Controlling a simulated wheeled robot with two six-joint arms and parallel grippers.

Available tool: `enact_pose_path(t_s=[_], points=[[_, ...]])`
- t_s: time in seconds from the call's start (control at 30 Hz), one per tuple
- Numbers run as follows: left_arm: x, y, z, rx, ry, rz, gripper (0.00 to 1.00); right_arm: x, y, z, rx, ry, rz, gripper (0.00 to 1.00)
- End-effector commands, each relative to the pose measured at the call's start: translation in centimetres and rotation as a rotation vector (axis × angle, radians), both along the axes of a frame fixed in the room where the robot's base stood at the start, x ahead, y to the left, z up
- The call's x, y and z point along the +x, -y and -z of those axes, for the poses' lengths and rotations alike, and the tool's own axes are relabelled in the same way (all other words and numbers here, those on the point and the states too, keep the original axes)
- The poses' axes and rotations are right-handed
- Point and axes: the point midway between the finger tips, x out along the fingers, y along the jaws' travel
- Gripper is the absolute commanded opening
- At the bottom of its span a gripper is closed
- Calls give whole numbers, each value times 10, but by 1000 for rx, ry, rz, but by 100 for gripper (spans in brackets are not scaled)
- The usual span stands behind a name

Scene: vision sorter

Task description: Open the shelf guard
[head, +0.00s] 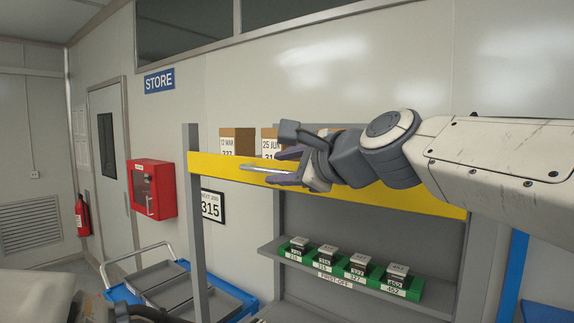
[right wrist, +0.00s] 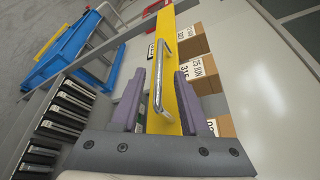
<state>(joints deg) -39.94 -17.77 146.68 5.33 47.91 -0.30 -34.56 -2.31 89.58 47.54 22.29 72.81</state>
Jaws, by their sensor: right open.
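The shelf guard (head: 400,195) is a yellow bar across the front of the shelf's upper level, between grey posts. It also shows in the right wrist view (right wrist: 185,85), running away from me. A silver bar handle (right wrist: 157,80) stands on the guard's face. My right gripper (head: 283,166) is at the guard's left part, fingers pointing left. Its purple fingers are open, and in the right wrist view they lie on either side of the handle's near part, apart from it. My left arm (head: 40,296) shows at the bottom left; its fingertips are not visible.
Cardboard boxes (head: 237,141) with labels stand behind the guard. Green trays with dark labelled blocks (head: 358,266) sit on the lower shelf. A blue cart (head: 237,294) stands at lower left, and a red cabinet (head: 152,189) hangs on the wall. The space left of the shelf post looks free at guard height.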

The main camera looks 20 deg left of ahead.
Motion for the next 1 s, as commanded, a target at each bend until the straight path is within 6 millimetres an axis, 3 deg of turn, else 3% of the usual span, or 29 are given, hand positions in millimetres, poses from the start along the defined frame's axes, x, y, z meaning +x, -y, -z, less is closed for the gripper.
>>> enact_pose_path(t_s=[0.1,0.3,0.73,0.83,0.87,1.0], points=[[0,0,-10,0,0,1,50,15,-20,4,-2,-3,-3,45],[0,0,-17,0,0,3,50,32,-41,11,-1,-2,-1,45],[0,0,-18,0,0,3,50,39,-46,14,-1,1,3,45],[0,0,-18,0,0,3,50,39,-46,14,-1,1,3,6],[0,0,-18,0,0,3,50,39,-46,14,-1,1,3,0],[0,0,-18,0,0,3,50,39,-46,14,-1,1,3,0]])
